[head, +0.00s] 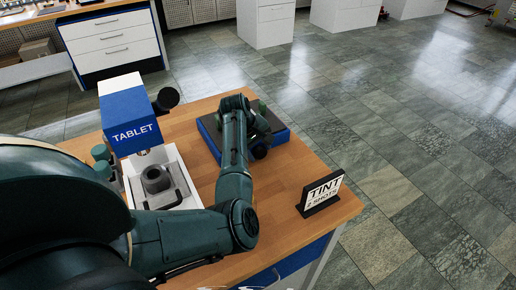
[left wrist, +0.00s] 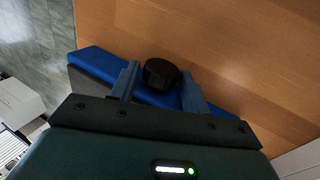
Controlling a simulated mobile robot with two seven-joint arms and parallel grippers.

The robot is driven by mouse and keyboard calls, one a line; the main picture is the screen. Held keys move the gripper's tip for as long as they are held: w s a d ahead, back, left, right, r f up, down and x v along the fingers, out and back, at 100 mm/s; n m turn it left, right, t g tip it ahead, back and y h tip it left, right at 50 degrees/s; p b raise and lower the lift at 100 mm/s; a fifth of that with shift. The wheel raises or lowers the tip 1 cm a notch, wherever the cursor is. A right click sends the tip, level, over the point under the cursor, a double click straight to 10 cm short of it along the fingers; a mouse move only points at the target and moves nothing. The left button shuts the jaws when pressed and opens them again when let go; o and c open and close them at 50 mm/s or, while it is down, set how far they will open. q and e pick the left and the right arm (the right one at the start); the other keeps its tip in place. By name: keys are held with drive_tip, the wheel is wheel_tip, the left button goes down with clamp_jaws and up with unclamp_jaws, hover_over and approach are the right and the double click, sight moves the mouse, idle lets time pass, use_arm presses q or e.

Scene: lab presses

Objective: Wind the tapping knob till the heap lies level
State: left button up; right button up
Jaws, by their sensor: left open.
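A black round knob (left wrist: 160,73) shows in the left wrist view at the edge of a blue-sided unit (left wrist: 94,60). My left gripper (left wrist: 159,82) is open, with one finger on each side of the knob; I cannot tell whether they touch it. In the head view the blue-sided unit (head: 282,137), with a dark top, lies on the bench. My left arm's wrist end is over it and hides much of it. No heap can be made out in either view. My right gripper is not in view.
A blue and white press marked TABLET (head: 130,118) stands left on the wooden bench (head: 290,180), with a black knob (head: 166,98) on its side. A TINT 2 SHOTS sign (head: 322,193) stands near the bench's right edge. Bare bench lies between sign and unit.

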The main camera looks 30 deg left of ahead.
use_arm(q)
drive_tip(key=shift+c, duration=0.6)
drive_tip(key=c, duration=0.6)
drive_tip(key=shift+g, duration=0.3)
drive_tip(key=g+y, duration=0.2)
drive_tip(key=g, duration=0.1)
drive_tip(key=shift+w+d+r, duration=0.1)
drive_tip(key=shift+w, duration=0.2)
drive_tip(key=shift+w+d+g+y+b, duration=0.1)
drive_tip(key=shift+w+g+y+b, duration=0.05)
drive_tip(key=shift+g+y+b, duration=0.85)
drive_tip(key=shift+g, duration=0.3)
drive_tip(key=o, duration=0.7)
